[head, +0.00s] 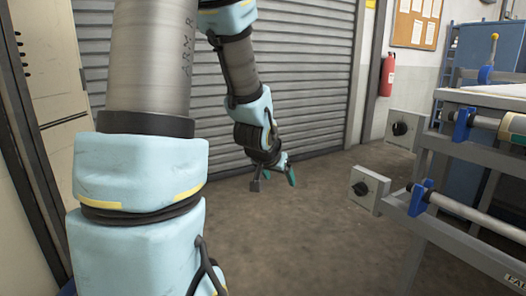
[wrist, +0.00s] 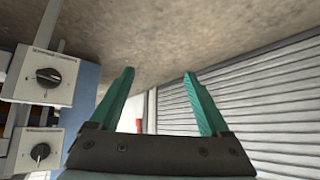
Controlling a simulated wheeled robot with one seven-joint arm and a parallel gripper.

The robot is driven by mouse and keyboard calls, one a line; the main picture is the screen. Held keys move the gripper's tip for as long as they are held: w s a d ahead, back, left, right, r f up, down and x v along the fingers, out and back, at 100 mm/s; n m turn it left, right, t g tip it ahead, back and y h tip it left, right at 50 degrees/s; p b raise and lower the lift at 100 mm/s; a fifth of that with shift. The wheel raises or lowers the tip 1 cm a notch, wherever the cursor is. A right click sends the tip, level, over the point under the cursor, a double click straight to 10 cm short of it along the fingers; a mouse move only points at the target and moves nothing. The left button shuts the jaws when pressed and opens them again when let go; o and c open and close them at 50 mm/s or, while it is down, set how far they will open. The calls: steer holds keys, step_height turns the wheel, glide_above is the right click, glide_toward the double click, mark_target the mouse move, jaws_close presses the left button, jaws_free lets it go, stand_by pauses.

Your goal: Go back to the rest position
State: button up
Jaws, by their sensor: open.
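My gripper (head: 274,181) hangs in the middle of the head view, in front of a grey roller shutter and above the brown floor. In the wrist view its two green fingers (wrist: 162,100) stand wide apart. Nothing is between them, so it is open and empty. My arm fills much of the left of the head view and hides part of the shutter. The gripper is apart from the press and touches nothing that I can see.
The press frame (head: 441,144) stands at the right, with an upper knob box (head: 404,128) and a lower knob box (head: 369,189) jutting toward my arm. The roller shutter (head: 310,80) is behind. A red extinguisher (head: 386,75) hangs on the wall. The floor (head: 310,240) between is clear.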

steer(key=s+a+f+n+g+y, duration=0.35)
steer(key=s+a+g, duration=0.25)
steer(key=s+a, duration=0.7)
step_height(320, 180, up, 26)
steer(key=s+d+p, duration=0.1)
steer(key=p, duration=2.4)
steer(key=shift+s+d+n, duration=0.2)
steer(key=shift+d+n, duration=0.15)
